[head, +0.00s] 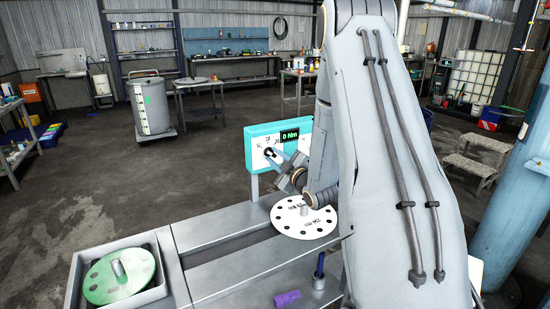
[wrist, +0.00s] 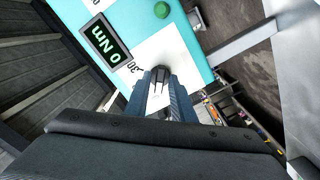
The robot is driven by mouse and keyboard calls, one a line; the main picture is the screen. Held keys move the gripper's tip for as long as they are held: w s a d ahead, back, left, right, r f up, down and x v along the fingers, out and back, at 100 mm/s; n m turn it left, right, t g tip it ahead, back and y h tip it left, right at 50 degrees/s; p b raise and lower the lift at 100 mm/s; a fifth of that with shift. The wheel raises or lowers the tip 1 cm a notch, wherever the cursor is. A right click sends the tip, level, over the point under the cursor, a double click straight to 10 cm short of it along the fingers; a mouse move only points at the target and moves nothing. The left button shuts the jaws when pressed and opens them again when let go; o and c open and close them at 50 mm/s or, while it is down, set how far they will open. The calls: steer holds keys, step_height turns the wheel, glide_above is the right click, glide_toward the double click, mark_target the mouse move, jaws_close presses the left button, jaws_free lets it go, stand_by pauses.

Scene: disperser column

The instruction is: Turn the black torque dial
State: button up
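The black torque dial (head: 269,152) is on the white face of a teal panel (head: 251,134). The panel's display (head: 290,135) reads 0 Nm. My gripper (head: 273,155) reaches the panel from the lower right, with its fingertips at the dial. In the wrist view the dial (wrist: 160,75) sits between the tips of my gripper (wrist: 160,84), with a finger against each side. The gap between the fingers is narrow and filled by the dial at the tips. The fingers and my arm hide part of the panel's face and scale.
A green button (wrist: 161,10) is on the panel near the dial. Below the panel are a white disc with holes (head: 289,222), a green disc (head: 105,283) in a tray, a purple piece (head: 287,298) and a metal bench (head: 215,235). Open floor lies to the left.

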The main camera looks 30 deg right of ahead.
jaws_close()
steer(key=shift+m, duration=0.4)
steer(key=m+b, duration=0.1)
steer(key=m, duration=1.3)
steer(key=shift+a, duration=0.1)
steer(key=m, duration=0.5)
stand_by(0.4)
